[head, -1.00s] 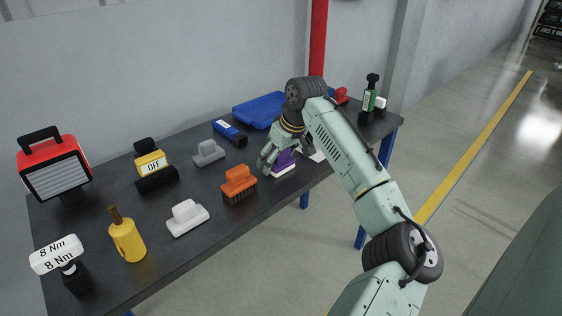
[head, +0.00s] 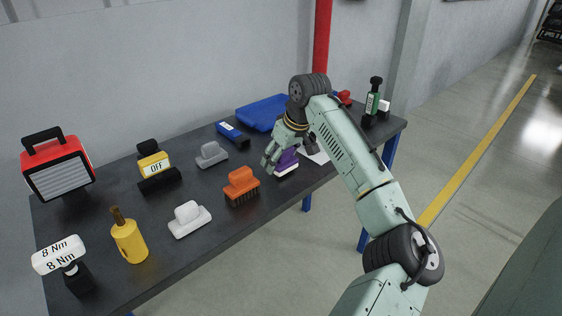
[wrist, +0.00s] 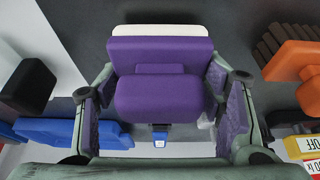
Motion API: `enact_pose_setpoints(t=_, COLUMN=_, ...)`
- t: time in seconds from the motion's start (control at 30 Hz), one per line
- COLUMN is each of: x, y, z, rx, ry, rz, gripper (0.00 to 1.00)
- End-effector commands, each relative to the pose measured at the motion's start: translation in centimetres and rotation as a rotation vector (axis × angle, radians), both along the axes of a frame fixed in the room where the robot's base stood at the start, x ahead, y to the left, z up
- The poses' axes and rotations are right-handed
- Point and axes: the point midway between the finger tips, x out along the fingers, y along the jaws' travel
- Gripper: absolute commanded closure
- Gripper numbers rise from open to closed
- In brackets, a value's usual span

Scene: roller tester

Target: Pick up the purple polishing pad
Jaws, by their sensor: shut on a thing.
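The purple polishing pad (head: 287,158) has a purple body and grip with a white layer beneath. It is at the right-middle of the dark table (head: 190,235), near its front edge. My gripper (head: 276,154) is at it, and the wrist view shows the pad (wrist: 160,75) between the two fingers, which are shut on its sides. The pad is at or just above the table top; I cannot tell if it touches. Part of it is hidden by my gripper in the head view.
An orange brush (head: 241,185) stands just left of the pad. A white pad (head: 190,219), a grey pad (head: 212,154) and a blue item (head: 232,134) lie further left and back. A blue tray (head: 262,112) is behind my gripper. A white sheet (head: 318,152) lies to the right.

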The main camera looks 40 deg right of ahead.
Motion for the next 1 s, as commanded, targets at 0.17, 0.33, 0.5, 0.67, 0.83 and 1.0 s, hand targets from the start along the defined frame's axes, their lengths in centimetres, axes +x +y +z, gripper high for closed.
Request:
enact_pose_setpoints(t=0.17, x=0.1, y=0.1, z=2.1, rx=0.000, ry=-0.003, rz=0.002, gripper=0.69)
enact_pose_setpoints(t=0.33, x=-2.9, y=1.0, z=2.3, rx=0.000, ry=-0.004, rz=0.001, gripper=0.69)
enact_pose_setpoints(t=0.5, x=-6.9, y=2.6, z=2.8, rx=-0.001, ry=-0.005, rz=0.003, gripper=0.69)
enact_pose_setpoints(t=0.67, x=-10.8, y=3.9, z=3.2, rx=-0.002, ry=-0.003, rz=-0.001, gripper=0.69)
enact_pose_setpoints(t=0.83, x=-13.6, y=4.9, z=3.8, rx=-0.003, ry=-0.001, rz=-0.002, gripper=0.69)
enact_pose_setpoints(t=1.0, x=-14.9, y=5.4, z=3.9, rx=-0.001, ry=0.000, rz=0.000, gripper=0.69)
